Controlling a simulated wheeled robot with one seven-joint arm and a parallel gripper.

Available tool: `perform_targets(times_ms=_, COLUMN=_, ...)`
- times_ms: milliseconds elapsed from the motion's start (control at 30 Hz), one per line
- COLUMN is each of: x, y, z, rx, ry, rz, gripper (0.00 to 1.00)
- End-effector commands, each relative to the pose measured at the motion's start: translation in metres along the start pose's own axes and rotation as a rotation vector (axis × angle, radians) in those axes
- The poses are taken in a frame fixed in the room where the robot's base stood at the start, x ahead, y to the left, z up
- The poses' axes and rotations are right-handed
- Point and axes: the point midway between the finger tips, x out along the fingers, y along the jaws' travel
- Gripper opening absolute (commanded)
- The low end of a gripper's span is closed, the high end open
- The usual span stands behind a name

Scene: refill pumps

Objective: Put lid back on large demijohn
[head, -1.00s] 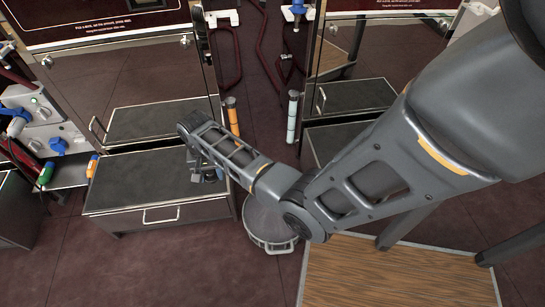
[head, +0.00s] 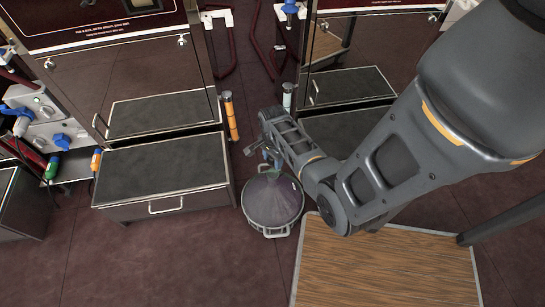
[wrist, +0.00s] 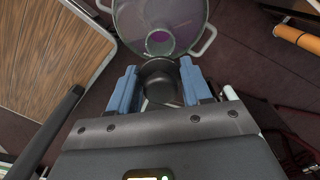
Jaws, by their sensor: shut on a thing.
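The large demijohn (head: 272,207) stands on the floor in the head view, a wide greyish glass vessel with purple inside and a metal frame with handles. In the wrist view the demijohn (wrist: 195,18) is seen from above, and its open round neck (wrist: 160,42) is just beyond my fingertips. My gripper (wrist: 160,76) is shut on a dark round lid (wrist: 160,88), held between the blue fingers. The lid is near the neck and appears apart from it. In the head view my gripper (head: 266,153) is above the demijohn's top, and the lid cannot be made out there.
A wooden-topped table (head: 385,275) stands close on the right of the demijohn. A low dark cabinet (head: 160,172) with a handle is on the left. An orange cylinder (head: 230,115) stands behind. The floor in front and to the left is clear.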

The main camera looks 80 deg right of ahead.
Motion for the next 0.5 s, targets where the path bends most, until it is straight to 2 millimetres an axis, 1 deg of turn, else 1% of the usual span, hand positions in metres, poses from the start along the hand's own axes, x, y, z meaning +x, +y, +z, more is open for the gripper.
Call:
perform_targets(times_ms=33, x=0.006, y=0.0, z=0.0, rx=0.0, ry=0.0, rz=0.0, gripper=0.2)
perform_targets(times_ms=500, x=0.044, y=0.0, z=0.001, rx=-0.003, ry=0.0, rz=0.0, gripper=0.2)
